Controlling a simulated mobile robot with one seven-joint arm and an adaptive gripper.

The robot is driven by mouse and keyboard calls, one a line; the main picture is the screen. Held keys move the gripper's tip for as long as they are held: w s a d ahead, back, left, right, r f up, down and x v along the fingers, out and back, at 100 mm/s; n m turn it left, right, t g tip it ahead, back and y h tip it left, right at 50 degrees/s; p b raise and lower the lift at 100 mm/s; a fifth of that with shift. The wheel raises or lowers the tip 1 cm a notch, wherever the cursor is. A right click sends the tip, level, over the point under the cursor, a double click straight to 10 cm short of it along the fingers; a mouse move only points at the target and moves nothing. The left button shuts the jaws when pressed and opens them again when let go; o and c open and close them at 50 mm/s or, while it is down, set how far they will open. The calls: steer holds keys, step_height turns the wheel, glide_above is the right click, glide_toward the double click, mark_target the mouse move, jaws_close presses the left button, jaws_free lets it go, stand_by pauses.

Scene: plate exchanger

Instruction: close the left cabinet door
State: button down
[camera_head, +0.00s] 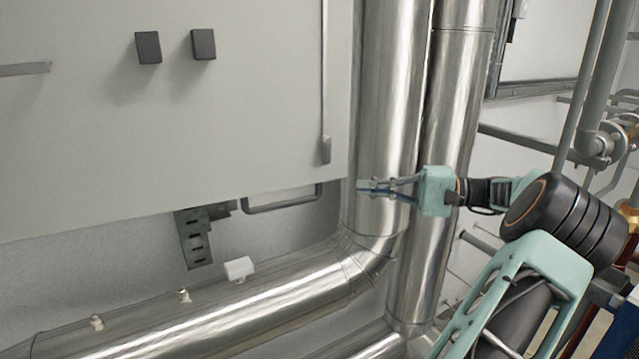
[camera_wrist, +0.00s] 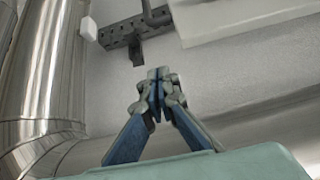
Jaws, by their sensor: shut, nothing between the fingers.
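A large light-grey cabinet panel (camera_head: 230,120) fills the left of the head view, with two dark square knobs (camera_head: 148,47) (camera_head: 203,44) and a thin vertical rod ending in a grey handle (camera_head: 326,150). I cannot tell whether this panel is the left door, or how far any door stands open. My gripper (camera_head: 362,187) is shut and empty, just right of the panel's lower right corner and in front of a shiny pipe. In the wrist view its fingertips (camera_wrist: 157,75) meet, below a pale panel edge (camera_wrist: 240,12), apparently without touching it.
Thick shiny vertical pipes (camera_head: 385,90) stand right of the panel. One bends into a horizontal pipe (camera_head: 210,318) below it. A perforated bracket (camera_head: 195,240) and a bent bar (camera_head: 285,203) sit under the panel. Thinner pipes and valves (camera_head: 600,140) are at the far right.

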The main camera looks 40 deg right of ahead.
steer(key=w+a+p, duration=0.3)
steer(key=w+a, duration=0.1)
steer(key=a, duration=0.3)
steer(key=shift+a+r, duration=0.25)
steer(key=shift+a, duration=0.05)
stand_by(0.7)
